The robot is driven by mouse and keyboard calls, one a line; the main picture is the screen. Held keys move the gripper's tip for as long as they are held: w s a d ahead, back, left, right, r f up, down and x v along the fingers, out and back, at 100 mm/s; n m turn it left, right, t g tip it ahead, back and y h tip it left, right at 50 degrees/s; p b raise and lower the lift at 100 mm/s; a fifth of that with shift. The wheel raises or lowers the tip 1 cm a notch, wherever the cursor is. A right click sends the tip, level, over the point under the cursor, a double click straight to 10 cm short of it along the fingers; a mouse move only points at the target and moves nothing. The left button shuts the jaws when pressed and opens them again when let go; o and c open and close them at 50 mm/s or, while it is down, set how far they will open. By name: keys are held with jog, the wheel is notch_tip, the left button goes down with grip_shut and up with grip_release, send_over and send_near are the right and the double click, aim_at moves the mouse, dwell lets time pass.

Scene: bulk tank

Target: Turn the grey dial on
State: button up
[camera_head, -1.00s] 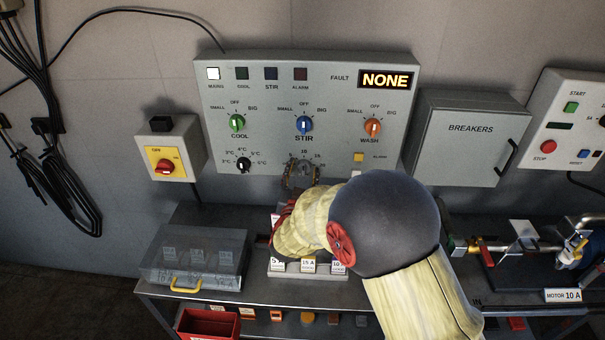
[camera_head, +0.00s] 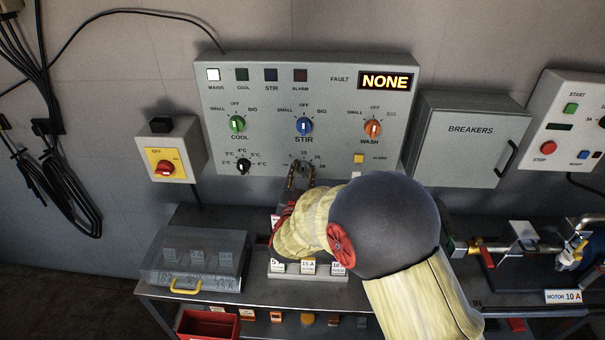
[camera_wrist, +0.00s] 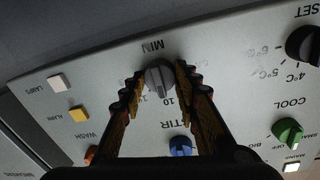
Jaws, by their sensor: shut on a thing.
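The grey dial (camera_wrist: 159,77) is on the control panel, beside the word MIN in the wrist view, where the panel appears upside down. My gripper (camera_wrist: 160,80) has one finger on each side of the dial and is shut on it. In the head view my gripper (camera_head: 301,172) is at the lower middle of the panel, below the blue STIR knob (camera_head: 304,125). There the fingers hide most of the dial, and only numbers of its scale show around them. The exact pointer setting is hard to read.
A black temperature knob (camera_head: 243,166) is left of my gripper, and the green COOL knob (camera_head: 237,123) is above that. The orange WASH knob (camera_head: 373,128) and yellow alarm button (camera_head: 358,158) are to the right. A bench (camera_head: 215,216) with a clear-lidded box (camera_head: 195,262) stands below.

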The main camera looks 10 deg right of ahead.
jog(key=shift+n, duration=0.3)
jog(key=n+p, duration=0.2)
jog(key=n, duration=0.1)
jog(key=n+p, duration=0.2)
jog(key=n, duration=0.4)
jog(key=shift+t, duration=0.4)
jog(key=n+p, duration=0.2)
jog(key=n, duration=0.2)
jog(key=shift+n+y, duration=0.3)
jog(key=shift+n, duration=0.1)
jog(key=shift+f+n+p, duration=0.15)
jog(key=shift+n+p, duration=0.65)
jog(key=shift+n, duration=1.3)
jog(key=o, duration=1.2)
jog(key=shift+c, duration=0.2)
